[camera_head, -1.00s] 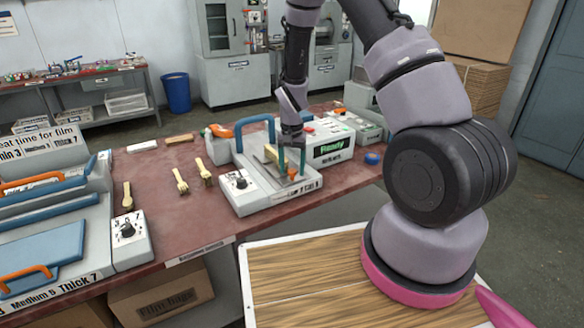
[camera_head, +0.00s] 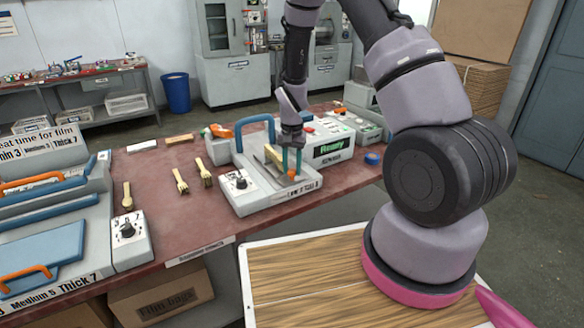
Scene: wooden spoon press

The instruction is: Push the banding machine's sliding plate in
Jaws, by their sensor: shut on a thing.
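The banding machine (camera_head: 250,205) is a light grey unit with a blue arched handle, a dial and a green "Ready" display. A tan upright piece (camera_head: 272,156) stands just left of the fingers. The sliding plate itself is small and partly hidden by my gripper, so I cannot tell how far in it is.
Wooden forks (camera_head: 181,182) and a spoon (camera_head: 127,197) lie on the table left of the machine. A film sealer (camera_head: 50,245) with orange handles fills the left side. A blue tape roll (camera_head: 372,158) lies at the right. Bare tabletop (camera_head: 185,225) lies in front of the forks.

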